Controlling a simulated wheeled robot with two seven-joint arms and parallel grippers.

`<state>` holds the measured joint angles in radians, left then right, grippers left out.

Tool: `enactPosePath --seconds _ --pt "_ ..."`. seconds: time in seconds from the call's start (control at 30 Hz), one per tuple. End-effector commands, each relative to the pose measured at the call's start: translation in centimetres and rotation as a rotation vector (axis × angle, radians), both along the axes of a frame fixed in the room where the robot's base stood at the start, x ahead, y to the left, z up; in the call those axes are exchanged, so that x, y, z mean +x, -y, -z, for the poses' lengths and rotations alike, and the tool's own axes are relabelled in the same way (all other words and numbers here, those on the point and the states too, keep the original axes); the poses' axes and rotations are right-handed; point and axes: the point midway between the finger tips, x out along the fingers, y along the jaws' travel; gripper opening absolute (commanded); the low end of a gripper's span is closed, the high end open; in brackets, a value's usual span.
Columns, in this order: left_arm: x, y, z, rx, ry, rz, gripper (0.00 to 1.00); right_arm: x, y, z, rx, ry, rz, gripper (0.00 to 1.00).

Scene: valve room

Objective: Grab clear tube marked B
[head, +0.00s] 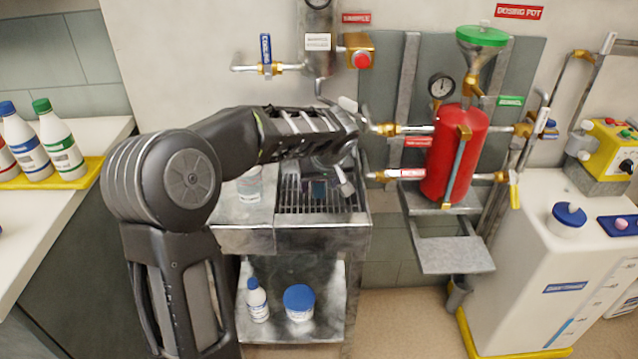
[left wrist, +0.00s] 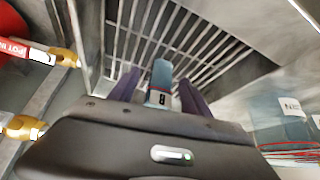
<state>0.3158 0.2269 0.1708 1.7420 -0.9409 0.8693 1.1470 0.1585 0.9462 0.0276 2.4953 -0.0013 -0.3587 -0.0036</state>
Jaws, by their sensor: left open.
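A small clear bluish tube (left wrist: 161,76) with a dark-marked white label stands over the slotted drain grate, between the two fingers of my left gripper (left wrist: 158,90) in the left wrist view. The mark is too small to read surely. The fingers are apart, with a gap on each side of the tube. In the head view my left gripper (head: 322,182) is above the grate (head: 300,204), and my arm hides much of this area. My right gripper is not in view.
A clear labelled container (head: 250,184) stands left of the grate on the metal sink top; it also shows in the left wrist view (left wrist: 285,118). The red dosing pot (head: 455,150) and its pipes are close on the right. The sampling pipe (head: 318,50) is behind.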

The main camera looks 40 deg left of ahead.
Motion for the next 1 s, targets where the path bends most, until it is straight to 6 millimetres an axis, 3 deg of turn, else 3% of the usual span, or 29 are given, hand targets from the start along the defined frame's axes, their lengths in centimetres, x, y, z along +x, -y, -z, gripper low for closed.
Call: enactPosePath --seconds 0.4,1.0 --pt "-0.02 0.03 -0.02 0.0 0.0 0.0 0.57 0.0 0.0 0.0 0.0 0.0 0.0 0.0" --pt "-0.01 0.04 -0.02 0.0 0.0 0.0 0.08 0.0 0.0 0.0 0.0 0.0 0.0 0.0"
